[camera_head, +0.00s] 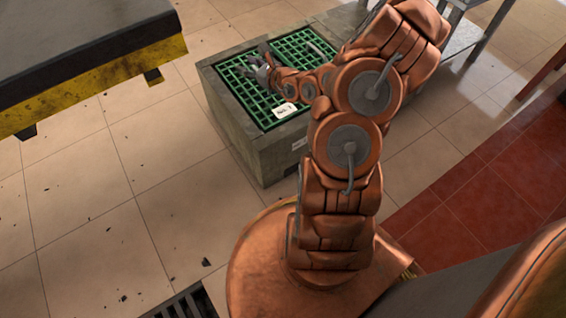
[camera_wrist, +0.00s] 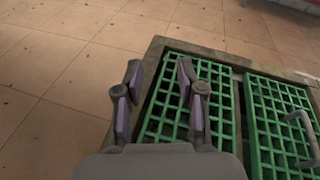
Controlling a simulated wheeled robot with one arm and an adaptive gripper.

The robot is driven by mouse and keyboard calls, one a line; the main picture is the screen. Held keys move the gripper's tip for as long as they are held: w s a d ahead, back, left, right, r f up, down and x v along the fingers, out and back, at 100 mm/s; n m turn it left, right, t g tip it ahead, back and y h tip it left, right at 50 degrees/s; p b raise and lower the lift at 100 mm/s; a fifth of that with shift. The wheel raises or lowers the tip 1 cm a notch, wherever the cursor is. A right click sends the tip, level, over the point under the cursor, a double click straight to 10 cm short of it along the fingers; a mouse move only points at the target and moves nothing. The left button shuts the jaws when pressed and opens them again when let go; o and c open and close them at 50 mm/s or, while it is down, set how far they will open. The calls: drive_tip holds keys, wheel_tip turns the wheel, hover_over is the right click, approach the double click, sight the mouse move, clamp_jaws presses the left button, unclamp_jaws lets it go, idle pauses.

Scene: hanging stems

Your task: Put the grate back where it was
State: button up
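Two green grates lie side by side on top of a grey concrete box. The nearer left grate (camera_head: 262,103) carries a white label and shows in the wrist view (camera_wrist: 213,75); it appears to lie flat inside the box rim. The other grate (camera_head: 297,43) has a grey handle (camera_wrist: 301,131) and fills the right of the wrist view (camera_wrist: 275,110). My gripper (camera_head: 257,62) is over the left grate. In the wrist view its fingers (camera_wrist: 160,72) are apart with nothing between them. My arm and gripper hide part of both grates.
The grey box (camera_head: 238,125) stands on a tiled floor. A dark platform with a yellow worn edge (camera_head: 100,80) is at the upper left. A metal table (camera_head: 462,35) stands behind at the right. A floor drain (camera_head: 185,303) is at the bottom. The tiles left of the box are open.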

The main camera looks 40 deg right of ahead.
drive_tip(key=s+a+r+n+g+y, duration=0.2)
drive_tip(key=a+r+n+y, duration=0.4)
drive_tip(key=a, duration=0.5)
drive_tip(key=s+a+r+n+g+y, duration=0.1)
drive_tip(key=a+r+n+y, duration=0.3)
drive_tip(key=a+r+n, duration=0.5)
drive_tip(key=s+a+r+n+g+y, duration=0.2)
drive_tip(key=s+a+n+g, duration=0.6)
drive_tip(key=s+a, duration=0.65)
drive_tip(key=s+f+n+g+h, duration=0.3)
drive_tip(key=s+n+g+h, duration=0.3)
drive_tip(key=s, duration=0.9)
drive_tip(key=s+d+n+g+h, duration=0.1)
drive_tip(key=s+d+n+h, duration=0.1)
drive_tip(key=s+d+h, duration=0.2)
drive_tip(key=s+d+f+n+h, duration=0.1)
drive_tip(key=s+d+h, duration=0.3)
drive_tip(key=d, duration=0.7)
drive_tip(key=shift+s+n+g, duration=0.4)
drive_tip(key=shift+s+n, duration=0.1)
drive_tip(key=shift+s, duration=0.4)
